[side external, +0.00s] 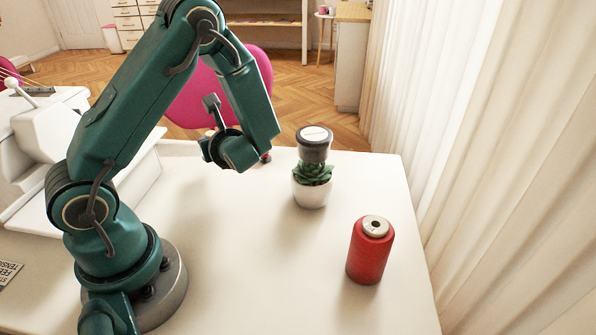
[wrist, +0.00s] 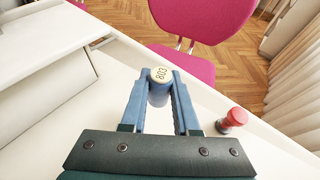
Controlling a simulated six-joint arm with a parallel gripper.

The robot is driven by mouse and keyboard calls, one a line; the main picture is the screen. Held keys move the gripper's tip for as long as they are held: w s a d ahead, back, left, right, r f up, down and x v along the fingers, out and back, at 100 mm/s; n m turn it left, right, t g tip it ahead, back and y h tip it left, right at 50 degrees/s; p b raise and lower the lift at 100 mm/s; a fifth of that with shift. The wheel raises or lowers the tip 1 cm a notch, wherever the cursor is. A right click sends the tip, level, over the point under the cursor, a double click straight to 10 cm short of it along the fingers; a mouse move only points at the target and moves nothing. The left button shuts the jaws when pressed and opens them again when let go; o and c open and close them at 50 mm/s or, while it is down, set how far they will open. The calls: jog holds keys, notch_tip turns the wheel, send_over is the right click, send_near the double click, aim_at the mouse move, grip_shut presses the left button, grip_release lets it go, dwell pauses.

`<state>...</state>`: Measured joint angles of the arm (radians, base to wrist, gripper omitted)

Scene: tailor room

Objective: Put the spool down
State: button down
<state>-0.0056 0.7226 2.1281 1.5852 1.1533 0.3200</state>
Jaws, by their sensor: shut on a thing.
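A blue spool (wrist: 158,97) with a pale round top marked 803 is between the two blue fingers of my gripper (wrist: 160,84) in the wrist view. The fingers are shut on its sides. In the side view my gripper (side external: 211,138) is low over the far part of the white table (side external: 235,250), left of the potted plant. The arm hides most of the spool there. I cannot tell whether its base touches the table.
A red spool (side external: 371,252) stands at the front right. A succulent in a white pot (side external: 311,192) and a dark grey cylinder with a white top (side external: 314,146) are behind it. A small red object (wrist: 232,121) is right of my gripper. A white machine (side external: 45,130) is left. The table's middle is clear.

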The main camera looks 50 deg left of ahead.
aim_at(218, 172)
jog(key=shift+f, duration=2.4)
jog(key=shift+f, duration=0.15)
jog(key=c, duration=0.7)
grip_release()
jog(key=shift+o, duration=0.2)
